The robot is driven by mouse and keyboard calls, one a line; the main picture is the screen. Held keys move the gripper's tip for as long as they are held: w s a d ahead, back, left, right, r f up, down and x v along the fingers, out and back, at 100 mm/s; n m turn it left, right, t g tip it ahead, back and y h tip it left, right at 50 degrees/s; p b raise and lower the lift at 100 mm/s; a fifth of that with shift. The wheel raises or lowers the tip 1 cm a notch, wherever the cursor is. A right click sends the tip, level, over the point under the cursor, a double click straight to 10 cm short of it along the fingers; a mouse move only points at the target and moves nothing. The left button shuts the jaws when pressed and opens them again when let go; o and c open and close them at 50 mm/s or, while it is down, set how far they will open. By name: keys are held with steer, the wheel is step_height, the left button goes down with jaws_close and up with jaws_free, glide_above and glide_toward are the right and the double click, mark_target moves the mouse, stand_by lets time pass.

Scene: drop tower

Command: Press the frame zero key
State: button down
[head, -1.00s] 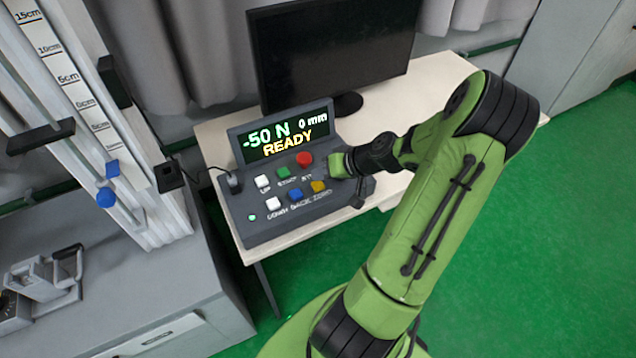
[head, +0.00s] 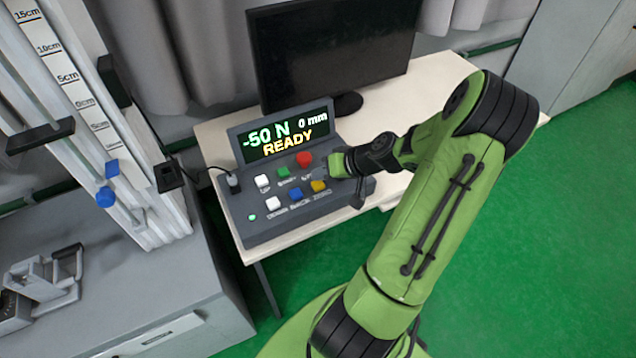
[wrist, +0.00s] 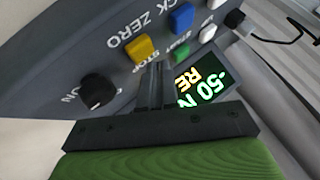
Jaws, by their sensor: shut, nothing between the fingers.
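The control box (head: 240,210) sits on the table with two rows of coloured keys. The yellow key (head: 318,186) has the ZERO label beneath it; it also shows in the wrist view (wrist: 139,48), with ZERO printed beside it. My gripper (wrist: 156,66) is shut and empty, its fingertips close to the yellow key and by the STOP lettering. I cannot tell whether the tips touch the box. In the head view my gripper (head: 330,172) is at the right end of the key rows, its fingers hardly visible. The display (head: 286,133) reads -50 N, 0 mm, READY.
Neighbouring keys are blue (head: 296,193), green (head: 283,171), red (head: 304,159) and white (head: 262,181). A black knob (wrist: 98,90) stands near my fingers. A monitor (head: 335,50) is behind the box. The drop tower (head: 95,120) stands left.

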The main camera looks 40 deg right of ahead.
mark_target(321, 184)
steer(key=shift+f, duration=0.35)
steer(key=shift+f+b, duration=0.5)
steer(key=shift+b, duration=0.2)
stand_by(0.5)
steer(key=shift+r+p, duration=0.75)
steer(key=shift+r, duration=0.2)
step_height(321, 184, up, 5)
steer(key=p, duration=0.4)
steer(key=shift+r, duration=0.1)
